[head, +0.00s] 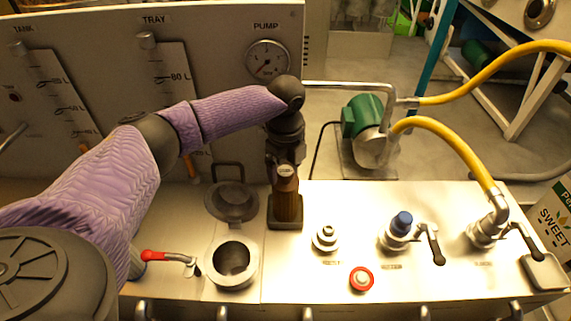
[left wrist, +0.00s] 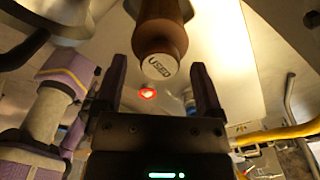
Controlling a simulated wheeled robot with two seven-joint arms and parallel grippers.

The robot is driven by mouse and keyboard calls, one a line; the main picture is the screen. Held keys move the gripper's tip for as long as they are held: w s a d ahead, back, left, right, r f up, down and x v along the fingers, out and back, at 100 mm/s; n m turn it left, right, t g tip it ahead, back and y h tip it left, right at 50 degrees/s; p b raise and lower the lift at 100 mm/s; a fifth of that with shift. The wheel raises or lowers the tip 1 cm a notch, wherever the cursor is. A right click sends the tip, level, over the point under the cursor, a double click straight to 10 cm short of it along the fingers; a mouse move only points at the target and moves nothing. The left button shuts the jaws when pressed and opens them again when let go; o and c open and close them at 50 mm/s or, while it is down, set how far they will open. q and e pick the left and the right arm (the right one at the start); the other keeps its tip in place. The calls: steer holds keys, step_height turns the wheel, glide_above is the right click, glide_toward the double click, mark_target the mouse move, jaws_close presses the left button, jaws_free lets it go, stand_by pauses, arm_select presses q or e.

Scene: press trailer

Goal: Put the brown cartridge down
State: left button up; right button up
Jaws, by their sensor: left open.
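The brown cartridge (head: 287,206) stands upright in a dark holder (head: 285,226) on the metal counter, beside the round open port. My left gripper (head: 285,165) is right above it, pointing down at its top. In the left wrist view the cartridge (left wrist: 163,30) shows its pale cap marked USED. The two fingers of my left gripper (left wrist: 157,66) stand apart on either side of the cap, with a visible gap, so it is open. My arm and gripper hide part of the holder's surroundings.
An open round port (head: 232,265) with a raised lid (head: 231,200) and a red-handled lever (head: 168,256) lie left of the holder. A red button (head: 361,279), a blue-capped valve (head: 402,222) and yellow hoses (head: 450,140) are to the right. The gauge panel (head: 220,60) stands behind.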

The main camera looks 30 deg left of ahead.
arm_select(q)
step_height(320, 180, up, 12)
steer(key=p, duration=0.1)
steer(key=shift+d, duration=0.1)
stand_by(0.4)
